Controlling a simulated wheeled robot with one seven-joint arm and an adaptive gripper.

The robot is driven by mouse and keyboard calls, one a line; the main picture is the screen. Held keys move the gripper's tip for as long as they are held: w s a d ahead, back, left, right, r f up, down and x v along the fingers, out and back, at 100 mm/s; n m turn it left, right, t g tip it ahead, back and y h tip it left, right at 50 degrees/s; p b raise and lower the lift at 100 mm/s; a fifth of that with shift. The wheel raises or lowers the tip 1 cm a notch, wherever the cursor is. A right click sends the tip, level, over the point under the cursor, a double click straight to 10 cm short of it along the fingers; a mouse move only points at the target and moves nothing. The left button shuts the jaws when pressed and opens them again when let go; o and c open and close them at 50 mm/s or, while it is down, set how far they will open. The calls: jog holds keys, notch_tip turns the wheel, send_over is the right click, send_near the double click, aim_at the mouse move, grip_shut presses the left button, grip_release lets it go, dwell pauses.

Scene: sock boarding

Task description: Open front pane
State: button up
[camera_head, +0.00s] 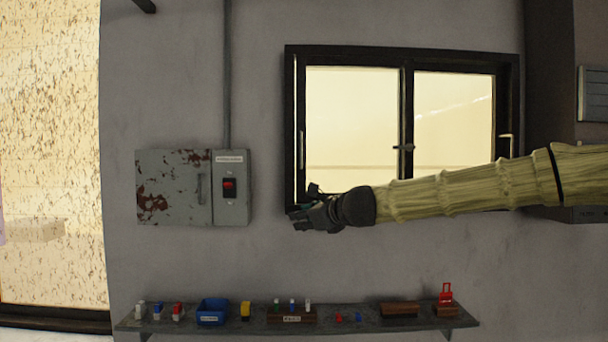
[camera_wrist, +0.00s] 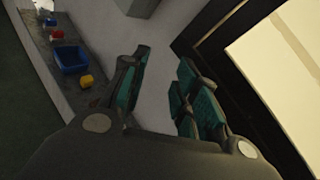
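A dark-framed sliding window (camera_head: 402,54) with two bright panes is set in the grey wall. The left pane (camera_head: 350,118) has a slim upright handle (camera_head: 301,147) near its left edge. The right pane (camera_head: 450,120) has a handle (camera_head: 505,142) near its right edge. A small latch (camera_head: 403,147) sits at the middle stile. I cannot tell which pane is in front. My gripper (camera_head: 302,216) is by the window's lower left corner, below the left handle. In the wrist view my gripper (camera_wrist: 163,66) is open with nothing between its fingers, and the window frame (camera_wrist: 232,82) is to its right.
A grey electrical box (camera_head: 175,187) with a red switch (camera_head: 229,185) hangs left of the window. A shelf (camera_head: 260,322) below holds a blue bin (camera_head: 212,311), a yellow item (camera_head: 245,311) and several small things. A dark cabinet (camera_head: 550,80) stands at the right.

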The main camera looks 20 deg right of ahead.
jog(key=s+d+r+m+t+y, duration=0.1)
jog(key=s+d+r+m, duration=0.1)
jog(key=r, duration=0.8)
jog(key=s+d+r+m+t, duration=0.2)
jog(key=d+r, duration=0.1)
jog(key=r, duration=0.7)
jog(key=p, duration=0.3)
send_near(304, 142)
jog(key=shift+w+a+r, duration=0.1)
jog(key=shift+w+a, duration=0.95)
jog(key=shift+w, duration=0.3)
jog(key=shift+w+a, duration=1.05)
jog(key=shift+w, duration=0.3)
grip_shut()
